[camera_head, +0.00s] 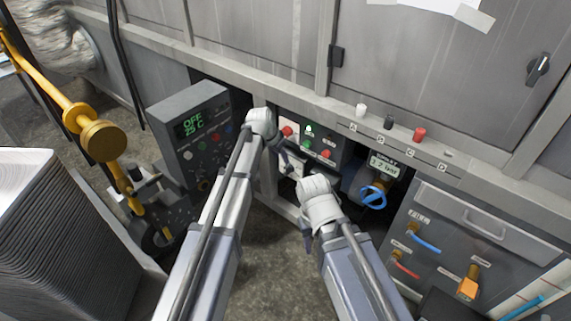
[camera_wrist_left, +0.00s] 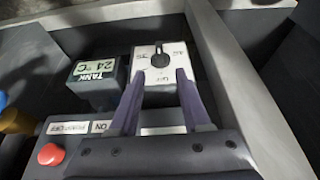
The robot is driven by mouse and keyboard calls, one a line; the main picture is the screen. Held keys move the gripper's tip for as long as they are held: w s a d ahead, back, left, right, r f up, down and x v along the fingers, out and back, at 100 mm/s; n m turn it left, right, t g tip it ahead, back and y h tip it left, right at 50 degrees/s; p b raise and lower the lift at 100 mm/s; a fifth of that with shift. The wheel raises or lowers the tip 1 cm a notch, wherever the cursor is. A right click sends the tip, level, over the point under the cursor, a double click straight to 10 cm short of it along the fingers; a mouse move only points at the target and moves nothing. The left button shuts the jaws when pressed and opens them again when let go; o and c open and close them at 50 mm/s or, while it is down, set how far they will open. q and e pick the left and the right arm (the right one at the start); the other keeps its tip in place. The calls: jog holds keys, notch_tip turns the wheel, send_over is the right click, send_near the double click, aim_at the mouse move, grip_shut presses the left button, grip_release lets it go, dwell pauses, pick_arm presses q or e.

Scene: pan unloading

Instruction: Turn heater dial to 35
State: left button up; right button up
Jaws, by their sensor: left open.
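The heater dial is a black knob (camera_wrist_left: 160,59) on a white plate (camera_wrist_left: 149,75) in the left wrist view. Small labels surround it, blurred and turned over; which mark it points to is unclear. My left gripper (camera_wrist_left: 160,75) is open, its two dark purple fingers reaching toward the plate on either side below the knob. I cannot tell if they touch it. In the head view my left gripper (camera_head: 287,160) is at the control panel. A tank display (camera_wrist_left: 93,72) beside the dial reads 24 °C. My right gripper (camera_head: 307,238) is mostly hidden behind its wrist; its jaws are unclear.
A grey box with a display (camera_head: 192,126) reading OFF and 25 C stands left of my left arm. A blue valve (camera_head: 373,197) sits right of my right wrist. A red button (camera_wrist_left: 51,154) is near the left finger. A frame edge (camera_wrist_left: 245,85) runs close on the right.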

aim_at(286, 168)
pick_arm(q)
jog(key=b+x, duration=0.7)
jog(key=x, duration=0.1)
jog(key=shift+r, duration=0.1)
jog(key=shift+c, duration=0.3)
grip_shut()
dwell(0.3)
